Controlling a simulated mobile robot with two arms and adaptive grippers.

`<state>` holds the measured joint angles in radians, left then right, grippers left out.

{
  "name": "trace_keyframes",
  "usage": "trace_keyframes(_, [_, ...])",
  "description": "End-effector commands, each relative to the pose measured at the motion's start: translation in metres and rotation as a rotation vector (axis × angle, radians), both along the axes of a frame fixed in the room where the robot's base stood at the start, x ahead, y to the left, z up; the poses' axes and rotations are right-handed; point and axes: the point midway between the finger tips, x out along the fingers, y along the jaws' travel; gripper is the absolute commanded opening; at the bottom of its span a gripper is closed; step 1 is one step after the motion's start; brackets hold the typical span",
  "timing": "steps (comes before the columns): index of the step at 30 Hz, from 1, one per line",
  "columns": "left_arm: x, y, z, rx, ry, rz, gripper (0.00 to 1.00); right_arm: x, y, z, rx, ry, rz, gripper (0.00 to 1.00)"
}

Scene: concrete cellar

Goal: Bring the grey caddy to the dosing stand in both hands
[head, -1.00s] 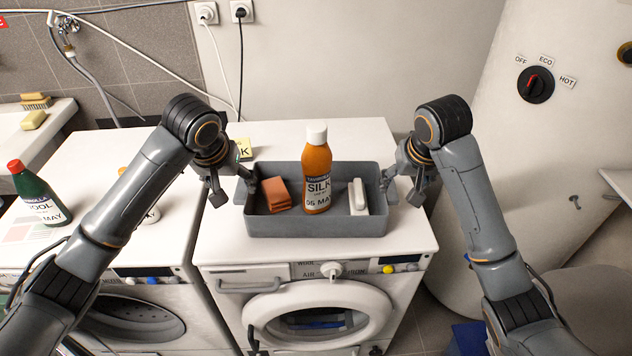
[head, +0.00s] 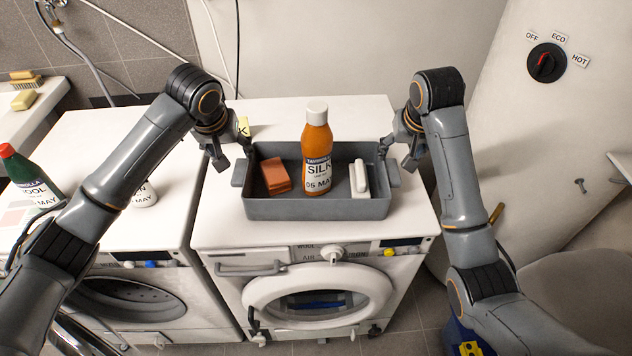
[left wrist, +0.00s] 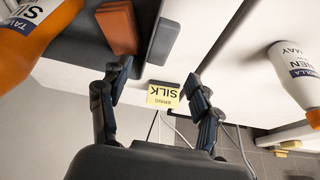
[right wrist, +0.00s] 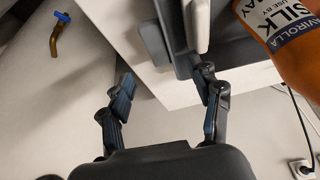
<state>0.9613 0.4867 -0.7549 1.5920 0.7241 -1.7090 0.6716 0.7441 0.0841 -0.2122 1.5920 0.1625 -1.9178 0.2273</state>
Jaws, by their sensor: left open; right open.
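The grey caddy (head: 318,209) stands on the white top of the right-hand washing machine. It holds an orange SILK bottle (head: 317,155), an orange-brown sponge block (head: 272,174) and a white brush-like piece (head: 359,177). My left gripper (head: 233,156) is open behind the caddy's left handle (head: 239,173). In the left wrist view that handle (left wrist: 163,42) lies beyond the open fingers (left wrist: 158,72). My right gripper (head: 398,152) is open behind the right handle (head: 393,175); in the right wrist view its fingers (right wrist: 168,75) are empty, one close to the caddy wall. I cannot identify a dosing stand.
A green bottle with a red cap (head: 32,178) and a white bottle (head: 144,194) stand on the left machine. A wall dial (head: 546,63) is at the right.

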Motion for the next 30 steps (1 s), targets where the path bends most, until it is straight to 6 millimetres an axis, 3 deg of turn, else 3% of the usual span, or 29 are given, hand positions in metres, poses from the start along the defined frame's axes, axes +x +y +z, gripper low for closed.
trace_keyframes(6, [0.016,0.001,-0.042,0.003,0.004,0.001,0.63,0.016,-0.002,-0.042,-0.003,0.004,-0.002,0.63])
trace_keyframes(13, [0.030,0.000,-0.075,0.001,0.003,0.000,0.63,0.031,-0.002,-0.074,-0.003,0.001,-0.001,0.63])
trace_keyframes(18, [0.035,0.000,-0.086,0.001,0.001,0.000,0.63,0.035,-0.002,-0.086,-0.003,0.001,-0.001,0.63])
trace_keyframes(28, [0.036,0.000,-0.088,0.000,0.001,-0.001,0.63,0.037,-0.002,-0.088,-0.002,-0.001,-0.001,0.63])
trace_keyframes(29, [0.036,0.000,-0.088,0.000,0.001,-0.001,0.61,0.037,-0.002,-0.088,-0.002,-0.001,-0.001,0.61])
trace_keyframes(30, [0.036,0.000,-0.088,0.000,0.001,-0.001,0.53,0.037,-0.002,-0.088,-0.002,-0.001,-0.001,0.53])
